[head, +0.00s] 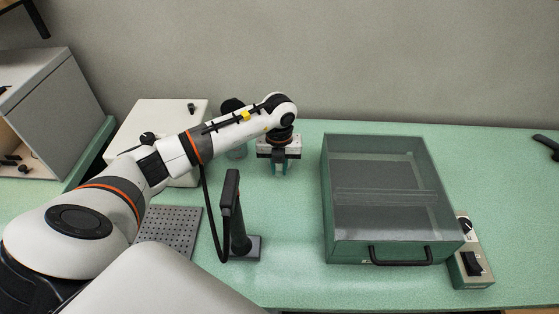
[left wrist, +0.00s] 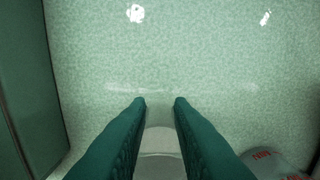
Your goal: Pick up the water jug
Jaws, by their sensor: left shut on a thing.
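The water jug (head: 236,152) is a clear, greyish vessel, mostly hidden behind my left forearm. In the left wrist view, a rounded grey body with red marks (left wrist: 272,162) at the bottom right looks like part of the jug. My left gripper (head: 281,170) points down just right of it, over the green bench. In the left wrist view, its dark green fingers (left wrist: 160,102) are shut on a pale piece (left wrist: 160,143). This looks like the jug's handle, but its link to the body is hidden. My right gripper is not in view.
A clear-lidded green box (head: 345,250) with a black handle stands to the right, beside a switch unit (head: 470,272). A black upright handle on a stand (head: 240,245) is in front. A white box (head: 130,125) and a perforated plate (head: 175,230) lie left.

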